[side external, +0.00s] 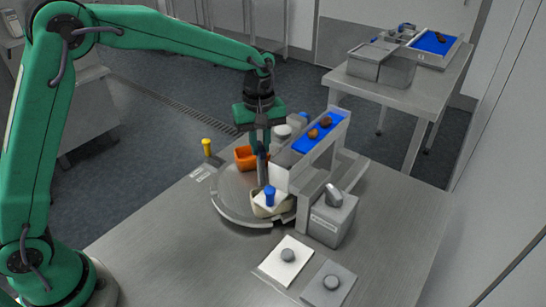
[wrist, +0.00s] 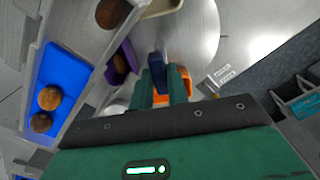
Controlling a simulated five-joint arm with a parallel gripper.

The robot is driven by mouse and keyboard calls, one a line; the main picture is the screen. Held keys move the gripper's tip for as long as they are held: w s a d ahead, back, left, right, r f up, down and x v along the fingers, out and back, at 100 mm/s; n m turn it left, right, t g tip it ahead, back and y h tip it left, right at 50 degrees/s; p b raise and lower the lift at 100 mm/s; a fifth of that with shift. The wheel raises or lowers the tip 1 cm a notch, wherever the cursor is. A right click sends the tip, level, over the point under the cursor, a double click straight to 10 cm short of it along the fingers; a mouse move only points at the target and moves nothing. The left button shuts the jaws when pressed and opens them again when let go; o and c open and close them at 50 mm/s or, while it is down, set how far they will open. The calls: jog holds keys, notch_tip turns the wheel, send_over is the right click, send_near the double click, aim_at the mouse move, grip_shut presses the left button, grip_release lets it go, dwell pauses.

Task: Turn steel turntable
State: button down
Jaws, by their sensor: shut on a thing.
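The round steel turntable (side external: 233,198) lies on the steel table, and its bare top also shows in the wrist view (wrist: 205,35). An upright dark blue post (side external: 262,168) stands over it. My gripper (side external: 261,150) points down above the turntable, shut on this post. In the wrist view, my green fingers (wrist: 161,90) flank the dark blue post (wrist: 157,68). An orange bin (side external: 243,160) sits on the turntable beside the fingers. A cream bin (side external: 262,211) is at its front, under a blue knob (side external: 269,195). A purple bin (wrist: 126,54) holds a brown date.
A raised conveyor with a blue belt (side external: 322,122) carrying dates overhangs the turntable's right side. A grey box with a lever (side external: 333,215) stands at front right. A white plate (side external: 290,270) and grey plate (side external: 326,296) bear knobs. A yellow peg (side external: 207,147) stands at left. The front-left table is clear.

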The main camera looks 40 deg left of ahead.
jog(key=shift+r+n, duration=0.1)
jog(key=shift+n, duration=10.2)
jog(key=c, duration=1.4)
grip_release()
jog(key=shift+o, duration=0.2)
